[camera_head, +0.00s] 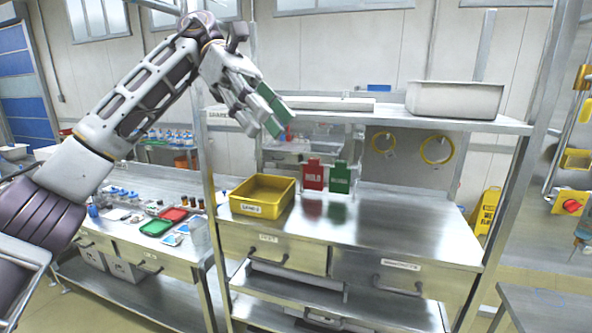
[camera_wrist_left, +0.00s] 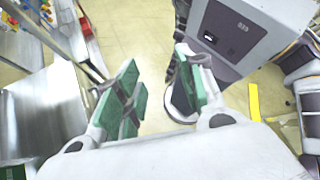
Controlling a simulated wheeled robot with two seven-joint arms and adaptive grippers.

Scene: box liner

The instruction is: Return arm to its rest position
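My left gripper (camera_head: 275,110) is raised in front of the upper shelf in the head view, with its arm coming in from the left. In the left wrist view its two green-padded fingers (camera_wrist_left: 160,95) stand apart with nothing between them. Bare floor and part of a grey cabinet-like body marked with a number show beyond the fingers. My right gripper is not seen in either view.
A steel workbench (camera_head: 400,235) stands ahead with a yellow bin (camera_head: 262,195) and red (camera_head: 314,174) and green (camera_head: 341,178) holders on it. A steel tub (camera_head: 455,100) sits on the shelf (camera_head: 400,119). A yellow wet-floor sign (camera_head: 485,210) stands at right.

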